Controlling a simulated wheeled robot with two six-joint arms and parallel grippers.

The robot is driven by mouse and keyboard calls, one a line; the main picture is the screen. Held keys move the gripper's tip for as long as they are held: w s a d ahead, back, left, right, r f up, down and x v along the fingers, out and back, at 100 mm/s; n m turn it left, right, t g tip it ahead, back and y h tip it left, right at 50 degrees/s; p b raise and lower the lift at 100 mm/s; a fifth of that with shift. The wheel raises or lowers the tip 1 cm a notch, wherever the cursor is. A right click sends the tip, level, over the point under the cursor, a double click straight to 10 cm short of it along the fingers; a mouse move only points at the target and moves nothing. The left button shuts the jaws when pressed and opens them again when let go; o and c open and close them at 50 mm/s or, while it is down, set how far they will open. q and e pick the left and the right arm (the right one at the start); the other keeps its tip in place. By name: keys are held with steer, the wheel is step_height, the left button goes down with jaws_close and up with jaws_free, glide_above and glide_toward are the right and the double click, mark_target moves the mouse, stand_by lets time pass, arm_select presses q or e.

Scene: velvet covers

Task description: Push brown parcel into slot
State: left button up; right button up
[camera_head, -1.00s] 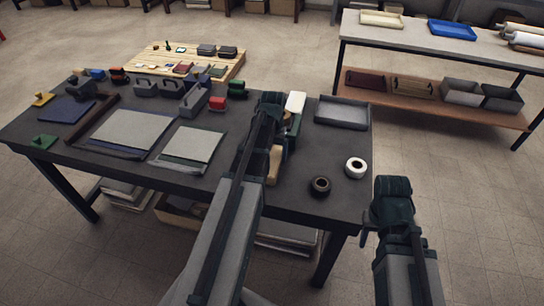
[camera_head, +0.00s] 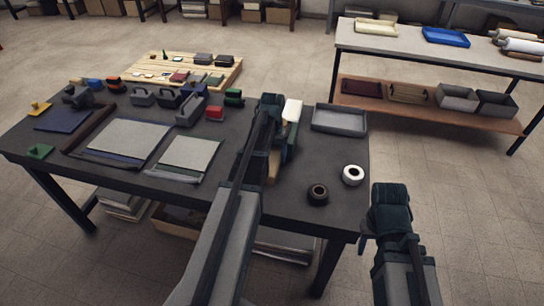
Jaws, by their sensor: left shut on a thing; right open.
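My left arm reaches over the dark table (camera_head: 245,205). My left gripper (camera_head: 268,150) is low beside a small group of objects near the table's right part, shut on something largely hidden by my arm. A tan-brown block (camera_head: 274,167) shows just right of the arm; it may be the brown parcel. A white block (camera_head: 292,110) and a dark teal upright piece (camera_head: 290,150) stand close by. I cannot make out the slot or whether the parcel touches it. My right gripper (camera_head: 366,232) is open and empty, off the table's right edge.
A grey tray (camera_head: 340,119) lies at the table's right back. A black roll (camera_head: 317,194) and a white roll (camera_head: 353,175) are near the right edge. Grey sheets (camera_head: 190,155), handled blocks and coloured pieces fill the left half. A shelf table (camera_head: 440,50) stands behind.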

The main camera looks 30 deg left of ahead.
arm_select(q)
steer(key=o, duration=1.5)
steer(key=shift+r, duration=0.15)
step_height(320, 180, up, 14)
steer(key=p, duration=1.3)
steer(key=shift+f+p, duration=0.25)
steer(key=shift+p, duration=0.15)
